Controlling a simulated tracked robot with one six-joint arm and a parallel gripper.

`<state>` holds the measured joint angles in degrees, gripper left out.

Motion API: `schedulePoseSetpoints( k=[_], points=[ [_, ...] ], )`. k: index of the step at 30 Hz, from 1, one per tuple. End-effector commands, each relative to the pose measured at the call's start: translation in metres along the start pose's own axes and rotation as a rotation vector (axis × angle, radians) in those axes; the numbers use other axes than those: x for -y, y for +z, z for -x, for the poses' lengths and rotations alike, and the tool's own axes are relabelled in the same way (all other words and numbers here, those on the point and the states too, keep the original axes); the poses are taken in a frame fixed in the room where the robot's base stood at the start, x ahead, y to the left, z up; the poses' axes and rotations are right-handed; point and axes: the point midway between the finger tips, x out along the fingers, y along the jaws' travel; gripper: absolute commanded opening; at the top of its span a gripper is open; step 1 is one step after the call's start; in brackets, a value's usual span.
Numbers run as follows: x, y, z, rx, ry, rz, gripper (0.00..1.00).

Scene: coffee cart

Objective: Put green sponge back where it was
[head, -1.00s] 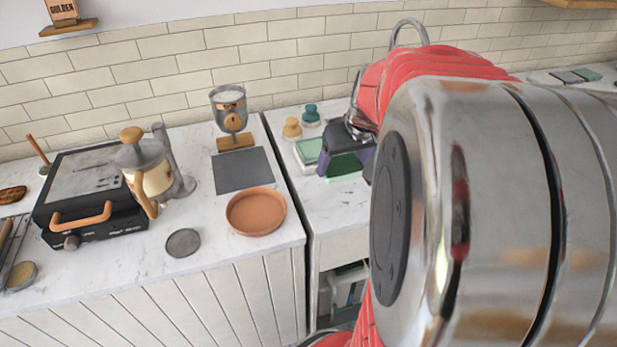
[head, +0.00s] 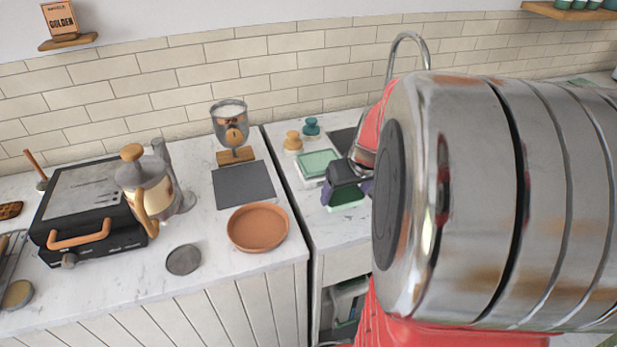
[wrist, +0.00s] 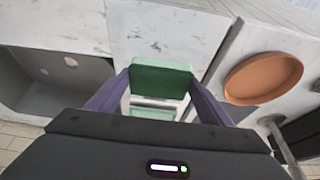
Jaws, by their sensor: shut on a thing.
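The green sponge (head: 346,199) is between the fingers of my gripper (head: 350,187), which is shut on it. In the wrist view the sponge (wrist: 160,78) spans the gap between the two purple fingers (wrist: 158,90). A pale green and white tray (head: 317,163) lies on the right counter, just behind and left of the gripper. Part of it also shows between the fingers in the wrist view (wrist: 152,112). The sponge appears to be over bare counter in front of the tray. I cannot tell whether it touches the counter.
Orange (head: 293,142) and teal (head: 311,127) knobbed items stand behind the tray. A grey basin (wrist: 55,78) is beside the gripper. My arm hides much of the right side.

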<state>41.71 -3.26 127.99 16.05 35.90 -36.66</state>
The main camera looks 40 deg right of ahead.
Motion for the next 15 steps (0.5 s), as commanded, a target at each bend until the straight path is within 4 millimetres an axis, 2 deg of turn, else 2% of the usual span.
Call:
schedulePoseSetpoints(
  k=[11, 15],
  points=[
    [0.001, 0.002, -0.005, -0.001, 0.0, 0.001, 0.53],
    [0.001, 0.006, -0.015, 0.001, -0.001, -0.001, 0.53]
  ],
)
